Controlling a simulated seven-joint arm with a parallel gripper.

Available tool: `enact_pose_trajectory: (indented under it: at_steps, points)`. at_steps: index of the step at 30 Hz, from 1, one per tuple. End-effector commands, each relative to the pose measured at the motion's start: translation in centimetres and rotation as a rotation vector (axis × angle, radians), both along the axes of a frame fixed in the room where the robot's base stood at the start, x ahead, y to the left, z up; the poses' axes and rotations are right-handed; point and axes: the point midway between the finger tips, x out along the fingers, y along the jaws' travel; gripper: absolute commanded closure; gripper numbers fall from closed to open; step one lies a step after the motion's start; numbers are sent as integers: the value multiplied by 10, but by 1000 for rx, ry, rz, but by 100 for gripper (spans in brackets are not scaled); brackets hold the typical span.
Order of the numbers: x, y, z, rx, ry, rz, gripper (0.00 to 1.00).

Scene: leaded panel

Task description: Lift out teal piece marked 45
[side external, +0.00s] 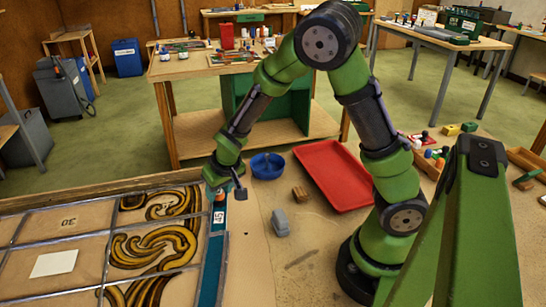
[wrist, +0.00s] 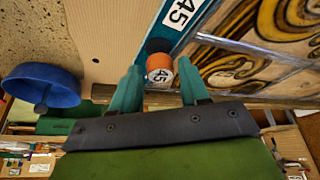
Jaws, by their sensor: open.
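The teal piece (side external: 212,262) is a long narrow strip along the right side of the leaded panel, with a white 45 label near its far end. In the wrist view the teal piece (wrist: 162,30) runs up to the right, with its label in sight. My gripper (wrist: 158,82) is open, with a finger on each side of the knob. In the side view my gripper (side external: 219,182) is just above the knob, partly hiding it.
The leaded panel (side external: 155,240) has swirled amber pieces and a plain area marked 30. A blue bowl (side external: 267,166), a wooden block (side external: 300,194), a grey block (side external: 280,222) and a red tray (side external: 332,175) lie to the right. Bare board borders the strip's right side.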

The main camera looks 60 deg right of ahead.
Motion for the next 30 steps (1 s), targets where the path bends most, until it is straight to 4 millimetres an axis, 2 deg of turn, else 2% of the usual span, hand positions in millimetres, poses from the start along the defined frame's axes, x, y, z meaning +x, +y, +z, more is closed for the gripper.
enact_pose_trajectory:
  at_steps: [3,6,16,17,25,26,27,30]
  points:
    - [5,-2,-14,-2,2,0,55]
    - [8,-3,-19,0,0,0,55]
    - [9,-3,-22,0,-1,1,55]
    - [9,-3,-22,0,-1,1,57]
    - [9,-3,-22,1,0,1,98]
    - [9,-3,-22,1,0,1,100]
    - [9,-3,-22,1,0,1,73]
    - [9,-3,-22,1,0,0,88]
